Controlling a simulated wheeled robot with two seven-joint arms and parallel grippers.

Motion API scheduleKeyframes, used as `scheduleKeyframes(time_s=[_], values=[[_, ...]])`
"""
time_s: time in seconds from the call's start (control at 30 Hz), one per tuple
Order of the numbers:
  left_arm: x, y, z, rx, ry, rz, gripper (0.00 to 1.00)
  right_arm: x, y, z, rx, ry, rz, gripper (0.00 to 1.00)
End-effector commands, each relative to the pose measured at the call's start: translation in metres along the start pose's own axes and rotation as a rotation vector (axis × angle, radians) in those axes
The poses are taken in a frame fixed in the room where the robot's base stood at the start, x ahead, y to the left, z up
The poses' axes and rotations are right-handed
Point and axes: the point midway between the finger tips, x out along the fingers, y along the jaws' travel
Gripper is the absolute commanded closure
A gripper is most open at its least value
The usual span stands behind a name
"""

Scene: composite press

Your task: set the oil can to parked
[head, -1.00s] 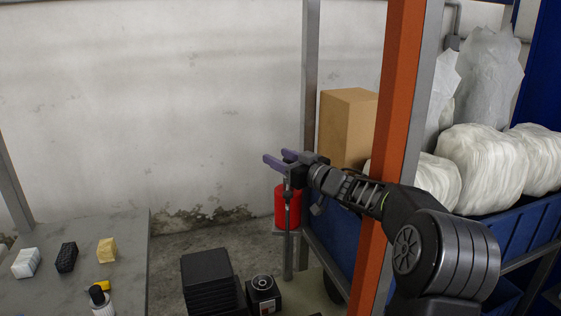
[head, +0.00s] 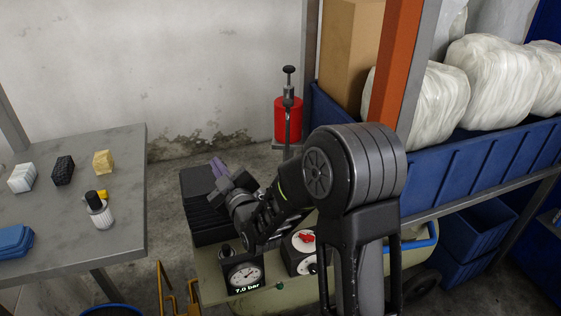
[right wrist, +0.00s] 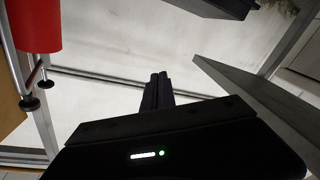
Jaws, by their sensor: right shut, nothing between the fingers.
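A red can (head: 288,122) stands on a small stand by the wall, with a grey rod and a black knob in front of it. A red cylinder (right wrist: 33,25) also shows at the upper left in the right wrist view. I cannot tell for sure whether this is the oil can. My right gripper (head: 218,168), with purple fingers, is left of the red can and apart from it, in front of the black stack. Its fingers show close together and empty in the right wrist view (right wrist: 157,91). My left gripper is not in view.
A gauge box (head: 243,273) and a box with a red knob (head: 303,244) sit on a pale green tank. A black stack (head: 205,222) stands behind. The left table (head: 60,225) holds blocks and a black-capped white bottle (head: 99,211). A blue-sided shelf (head: 480,165) is right.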

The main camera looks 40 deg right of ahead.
Motion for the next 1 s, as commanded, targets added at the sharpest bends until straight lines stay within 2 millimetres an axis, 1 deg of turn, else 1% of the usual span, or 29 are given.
scheduleKeyframes(time_s=[0.03, 0.1, 0.13, 0.2, 0.3, 0.4, 0.53, 0.87, 1.0], values=[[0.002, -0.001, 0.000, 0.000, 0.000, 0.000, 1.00, -0.013, 0.008, 0.022, -0.132, -0.064, 0.054, 1.00], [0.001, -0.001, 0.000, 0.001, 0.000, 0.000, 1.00, -0.033, 0.029, 0.050, -0.337, -0.168, 0.128, 1.00], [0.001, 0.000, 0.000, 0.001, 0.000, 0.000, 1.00, -0.041, 0.039, 0.061, -0.422, -0.215, 0.154, 1.00], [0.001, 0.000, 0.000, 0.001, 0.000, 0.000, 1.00, -0.056, 0.057, 0.076, -0.604, -0.304, 0.194, 1.00], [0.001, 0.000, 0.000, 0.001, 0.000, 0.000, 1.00, -0.067, 0.071, 0.083, -0.813, -0.382, 0.217, 1.00], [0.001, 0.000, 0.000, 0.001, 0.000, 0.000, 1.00, -0.068, 0.077, 0.082, -0.950, -0.408, 0.217, 1.00], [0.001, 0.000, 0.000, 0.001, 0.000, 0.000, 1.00, -0.067, 0.077, 0.081, -1.021, -0.415, 0.206, 1.00], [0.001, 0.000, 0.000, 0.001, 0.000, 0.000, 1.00, -0.066, 0.077, 0.081, -1.023, -0.414, 0.204, 1.00], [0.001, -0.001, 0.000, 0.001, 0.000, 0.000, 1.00, -0.060, 0.079, 0.083, -1.023, -0.414, 0.204, 1.00]])
